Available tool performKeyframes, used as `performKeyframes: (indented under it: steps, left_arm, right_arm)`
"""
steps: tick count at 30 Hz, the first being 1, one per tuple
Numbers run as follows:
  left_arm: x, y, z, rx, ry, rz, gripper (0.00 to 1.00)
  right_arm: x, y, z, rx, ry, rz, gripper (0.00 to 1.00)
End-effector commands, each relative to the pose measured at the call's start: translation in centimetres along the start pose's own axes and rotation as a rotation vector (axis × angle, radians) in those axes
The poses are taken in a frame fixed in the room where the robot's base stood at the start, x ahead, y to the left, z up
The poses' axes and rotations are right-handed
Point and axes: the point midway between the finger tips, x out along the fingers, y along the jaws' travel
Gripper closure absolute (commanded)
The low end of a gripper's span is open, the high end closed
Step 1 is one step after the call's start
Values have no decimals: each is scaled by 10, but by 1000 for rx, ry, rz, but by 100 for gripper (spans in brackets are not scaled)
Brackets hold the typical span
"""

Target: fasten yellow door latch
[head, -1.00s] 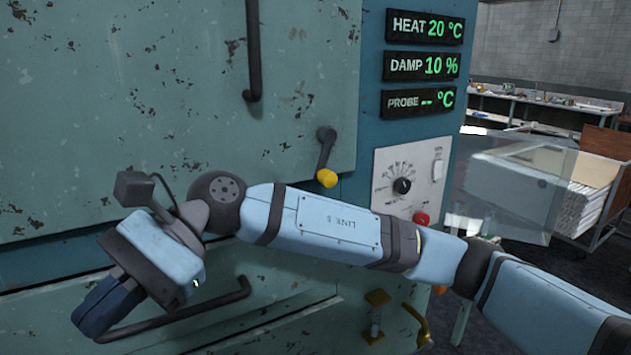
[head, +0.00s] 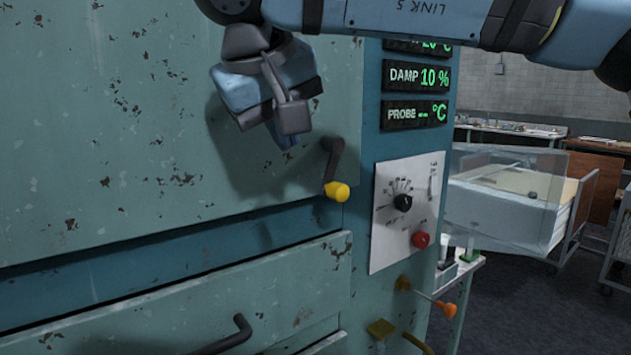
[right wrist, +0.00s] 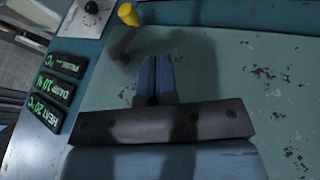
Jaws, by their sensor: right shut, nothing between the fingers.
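The yellow door latch is a dark crank handle with a yellow knob (head: 337,191) at the right edge of the upper green door (head: 100,130). It hangs downward, the knob at its lower end. The knob also shows at the top of the right wrist view (right wrist: 128,14). My right gripper (head: 287,140) is in front of the upper door, up and left of the latch and apart from it. Its blue fingers (right wrist: 155,75) are shut with nothing between them, and they point toward the latch in the wrist view. My left gripper is not in view.
Right of the latch are a control panel (head: 386,235) with a dial and red button, and green readouts (head: 415,112). A lower door or drawer (head: 200,300) with a dark handle (head: 228,335) is below. A clear-topped cart (head: 510,200) stands at the right.

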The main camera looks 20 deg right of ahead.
Motion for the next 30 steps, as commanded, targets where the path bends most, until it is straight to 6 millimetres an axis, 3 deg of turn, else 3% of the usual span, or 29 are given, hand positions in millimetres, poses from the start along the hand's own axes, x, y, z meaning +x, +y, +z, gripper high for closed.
performKeyframes:
  steps: [5,17,24,30]
  left_arm:
    - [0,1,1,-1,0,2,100]
    - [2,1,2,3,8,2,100]
    - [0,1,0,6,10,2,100]
    - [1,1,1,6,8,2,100]
  right_arm:
    - [20,1,0,0,-2,4,100]
    - [103,0,1,-1,-3,1,100]
    - [118,28,2,1,0,1,100]
    - [121,33,3,0,0,-1,100]
